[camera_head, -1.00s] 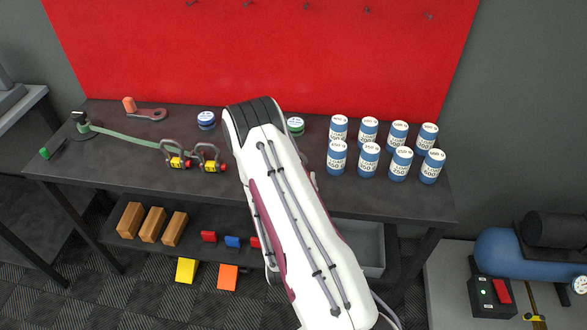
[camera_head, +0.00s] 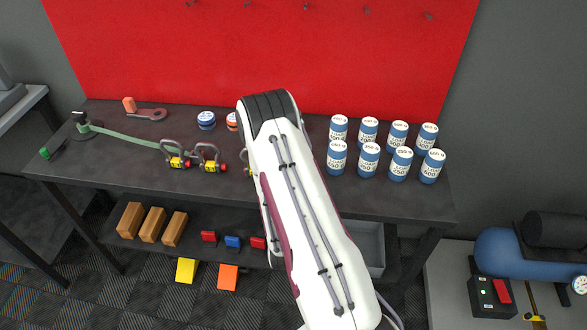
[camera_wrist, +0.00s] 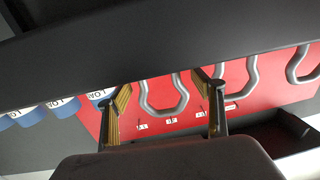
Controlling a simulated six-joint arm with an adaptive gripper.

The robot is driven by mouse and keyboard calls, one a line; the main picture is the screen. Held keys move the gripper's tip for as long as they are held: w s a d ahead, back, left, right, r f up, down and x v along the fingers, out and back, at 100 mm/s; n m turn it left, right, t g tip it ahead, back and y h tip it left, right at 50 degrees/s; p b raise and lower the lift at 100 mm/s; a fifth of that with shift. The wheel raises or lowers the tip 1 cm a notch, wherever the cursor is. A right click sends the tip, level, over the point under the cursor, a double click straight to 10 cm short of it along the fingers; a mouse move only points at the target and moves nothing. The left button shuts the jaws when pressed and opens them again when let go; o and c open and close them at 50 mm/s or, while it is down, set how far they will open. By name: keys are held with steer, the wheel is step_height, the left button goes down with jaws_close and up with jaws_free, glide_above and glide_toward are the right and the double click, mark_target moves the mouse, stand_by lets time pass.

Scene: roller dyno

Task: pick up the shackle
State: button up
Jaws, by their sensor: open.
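Two grey shackles with yellow bodies and red pin ends stand side by side on the dark bench: the left one (camera_head: 175,158) and the right one (camera_head: 209,160). A sliver of a similar yellow and grey item (camera_head: 247,168) shows at the edge of my arm, mostly covered by it. The head view hides my gripper behind my arm. In the wrist view my gripper (camera_wrist: 163,108) is open, its two fingers apart with nothing seen held between them. Beyond the fingers are grey horseshoe-shaped loops (camera_wrist: 163,108) against red, with small white labels; I cannot tell how far off they are.
Blue load cans (camera_head: 369,160) stand in two rows right of my arm and show at left in the wrist view (camera_wrist: 62,106). A blue-lidded tin (camera_head: 206,120), an orange-ringed tin (camera_head: 232,121) and a green strap (camera_head: 125,138) share the bench. A red board (camera_head: 260,60) rises behind.

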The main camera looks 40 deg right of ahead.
steer(key=shift+w+d, duration=0.3)
stand_by(0.4)
steer(key=c, duration=1.3)
